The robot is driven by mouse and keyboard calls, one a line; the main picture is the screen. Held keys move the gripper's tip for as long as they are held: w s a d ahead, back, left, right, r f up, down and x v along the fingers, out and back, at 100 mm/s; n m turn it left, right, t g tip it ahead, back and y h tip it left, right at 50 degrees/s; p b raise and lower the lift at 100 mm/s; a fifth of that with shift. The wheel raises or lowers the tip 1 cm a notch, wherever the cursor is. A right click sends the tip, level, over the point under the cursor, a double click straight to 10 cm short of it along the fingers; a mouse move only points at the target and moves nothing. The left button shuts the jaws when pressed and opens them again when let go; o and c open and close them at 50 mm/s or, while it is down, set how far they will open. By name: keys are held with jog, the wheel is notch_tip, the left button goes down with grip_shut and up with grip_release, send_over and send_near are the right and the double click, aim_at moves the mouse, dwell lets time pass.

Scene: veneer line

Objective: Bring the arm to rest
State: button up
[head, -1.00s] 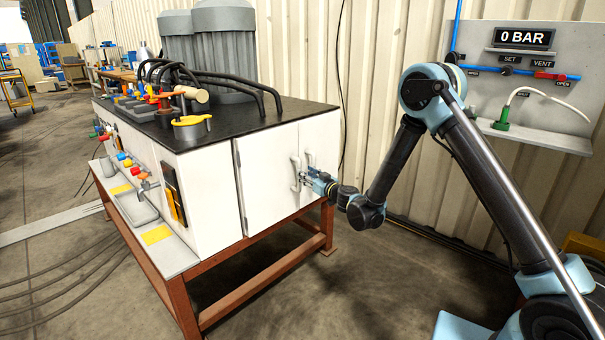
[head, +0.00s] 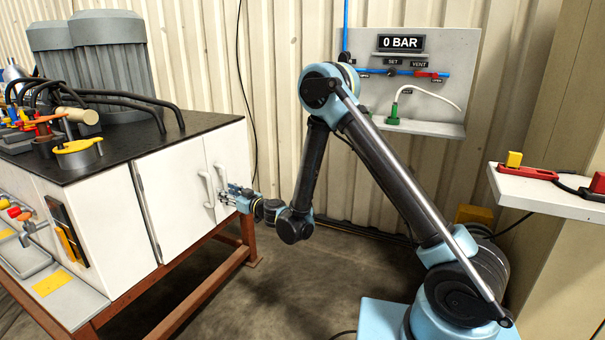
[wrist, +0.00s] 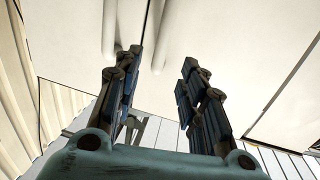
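My arm reaches left in the head view, bent at a high elbow, to the white cabinet (head: 180,190). My gripper (head: 226,196) is at the lower part of the cabinet's door handles, close in front of the doors. In the wrist view my gripper (wrist: 160,62) has its two dark fingers spread, with a clear gap between them. One pale handle (wrist: 160,35) shows beyond the gap and another handle (wrist: 110,28) shows beyond the left finger. I see nothing held. I cannot tell whether a finger touches a handle. The doors look shut.
The bench's black top (head: 140,138) carries hoses and valves. A pressure panel (head: 450,60) reading "0 BAR" hangs on the wall behind my arm. A white shelf (head: 545,192) with red and yellow parts is at right. The floor between bench and my base is open.

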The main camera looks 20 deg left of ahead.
jog(key=w+d+r+g+h, duration=0.1)
jog(key=w+d+r, duration=0.6)
jog(key=d+r, duration=0.55)
jog(key=d+r+m+h, duration=0.1)
jog(key=d+r+h, duration=0.1)
jog(key=d, duration=0.8)
jog(key=d+r+m+h, duration=0.1)
jog(key=d+r+h, duration=0.1)
jog(key=d, duration=0.8)
jog(key=s+d+f+m+g+h, duration=0.1)
jog(key=s+d+f+m+h, duration=0.2)
jog(key=s+d, duration=0.5)
jog(key=s+d+f+m+g+h, duration=0.1)
jog(key=s+d+f+m+h, duration=0.3)
jog(key=s+d, duration=0.5)
jog(key=s+d+f+m+g+h, duration=0.1)
jog(key=s+d+f+m+h, duration=0.3)
jog(key=d, duration=2)
jog(key=s, duration=0.5)
jog(key=shift+s+d+f+g+h, duration=0.25)
jog(key=shift+f+g+h, duration=0.05)
jog(key=shift+f, duration=0.05)
